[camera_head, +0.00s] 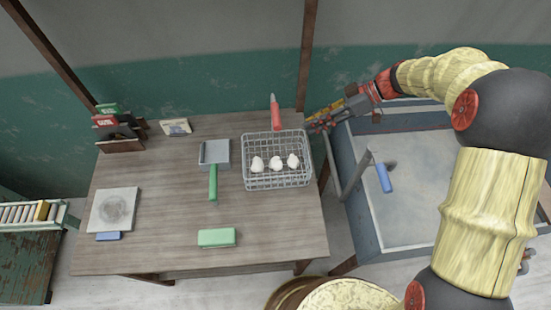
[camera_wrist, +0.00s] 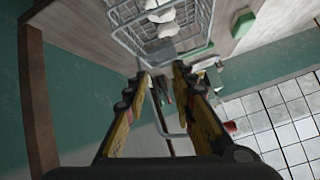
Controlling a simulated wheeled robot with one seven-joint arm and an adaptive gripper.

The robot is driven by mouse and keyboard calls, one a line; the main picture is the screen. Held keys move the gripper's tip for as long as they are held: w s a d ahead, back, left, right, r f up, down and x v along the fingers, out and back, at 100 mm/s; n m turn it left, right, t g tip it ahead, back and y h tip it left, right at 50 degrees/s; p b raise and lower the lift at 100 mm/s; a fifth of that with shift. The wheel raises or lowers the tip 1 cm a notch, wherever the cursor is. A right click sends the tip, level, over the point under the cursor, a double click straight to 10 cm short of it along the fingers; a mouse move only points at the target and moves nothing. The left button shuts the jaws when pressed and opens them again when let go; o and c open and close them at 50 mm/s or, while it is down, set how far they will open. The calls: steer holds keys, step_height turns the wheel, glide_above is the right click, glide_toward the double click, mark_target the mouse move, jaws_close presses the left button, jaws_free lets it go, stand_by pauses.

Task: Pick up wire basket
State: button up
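The wire basket (camera_head: 262,181) stands on the wooden table, right of its middle, with white lumps (camera_head: 276,164) inside. In the wrist view the basket (camera_wrist: 190,42) is at the top, beyond my fingertips. My gripper (camera_head: 316,125) is just right of the basket's back right corner, near the table's right edge. In the wrist view my gripper (camera_wrist: 162,77) is open, with a gap between its two fingers and nothing clearly held. A grey bar loop shows beyond and between the fingers; I cannot tell whether it belongs to the basket.
A red-handled tool (camera_head: 275,112) is behind the basket. A scraper with a green handle (camera_head: 213,183) lies to its left and a green block (camera_head: 216,237) in front. A grey sink (camera_head: 405,225) with a blue-handled item (camera_head: 384,178) is right of the table. The table's front right is clear.

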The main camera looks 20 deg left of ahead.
mark_target(273, 132)
steer(key=a+f+n+y, duration=0.1)
steer(key=a+f, duration=0.1)
steer(key=f, duration=0.1)
steer(key=w+a+f+n+g, duration=0.1)
steer(key=a+f, duration=0.1)
steer(key=f, duration=0.1)
steer(key=w+a+f+n+y+b, duration=0.1)
steer(key=a+f+n, duration=0.1)
steer(key=f, duration=0.1)
steer(key=shift+w+a+f+g+y, duration=0.2)
steer(key=shift+a+f+g+y, duration=0.1)
steer(key=shift+a, duration=0.1)
steer(key=shift+b+x, duration=0.85)
steer(key=shift+x, duration=3.05)
steer(key=shift+r, duration=0.15)
steer(key=c, duration=0.3)
jaws_close()
